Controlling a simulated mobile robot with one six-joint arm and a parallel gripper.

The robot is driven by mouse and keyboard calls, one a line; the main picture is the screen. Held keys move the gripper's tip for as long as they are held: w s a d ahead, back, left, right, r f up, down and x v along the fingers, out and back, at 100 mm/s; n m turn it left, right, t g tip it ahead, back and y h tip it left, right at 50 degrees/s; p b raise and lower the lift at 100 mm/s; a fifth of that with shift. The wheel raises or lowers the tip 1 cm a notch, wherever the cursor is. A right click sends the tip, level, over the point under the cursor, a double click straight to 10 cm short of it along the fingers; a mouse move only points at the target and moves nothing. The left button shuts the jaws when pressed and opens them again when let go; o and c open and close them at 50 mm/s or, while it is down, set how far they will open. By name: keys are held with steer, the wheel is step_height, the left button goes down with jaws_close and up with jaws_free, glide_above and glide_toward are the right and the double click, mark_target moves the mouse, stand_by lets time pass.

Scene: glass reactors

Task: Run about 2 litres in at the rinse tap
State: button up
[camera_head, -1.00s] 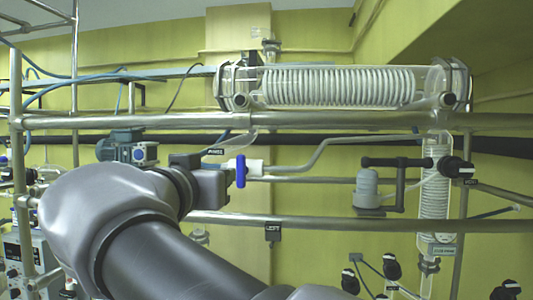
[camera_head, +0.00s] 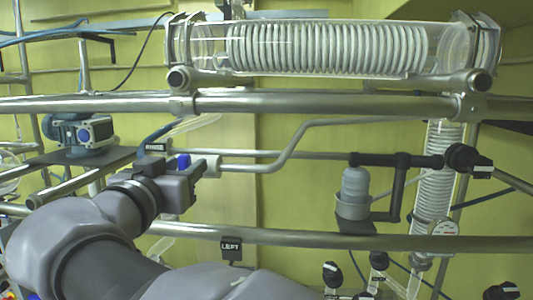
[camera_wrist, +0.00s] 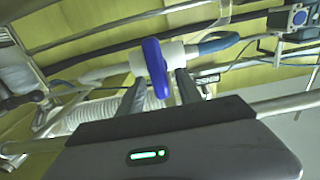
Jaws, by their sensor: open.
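The rinse tap's blue handle (camera_wrist: 155,68) stands crosswise to its white valve body (camera_wrist: 172,52) in the wrist view. In the head view only the top of the blue handle (camera_head: 183,161) shows, beside the white fitting (camera_head: 207,167); my gripper hides the rest. A RINSE label (camera_head: 155,147) is just left of it. My gripper (camera_wrist: 161,85) is open, with one dark finger on each side of the handle. I cannot tell whether either finger touches it. In the head view my gripper (camera_head: 193,176) is right at the tap.
A horizontal glass coil condenser (camera_head: 325,48) lies above, over a steel rail (camera_head: 320,103). A lower rail (camera_head: 330,241) carries a LEFT label (camera_head: 231,245). A blue-grey motor (camera_head: 85,133) is at left. A grey cup-like fitting (camera_head: 353,195) and black valve knob (camera_head: 463,158) are at right.

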steer(key=shift+s+a, duration=0.1)
steer(key=shift+s, duration=0.4)
steer(key=shift+s+r, duration=0.1)
steer(key=shift+c, duration=1.3)
jaws_close()
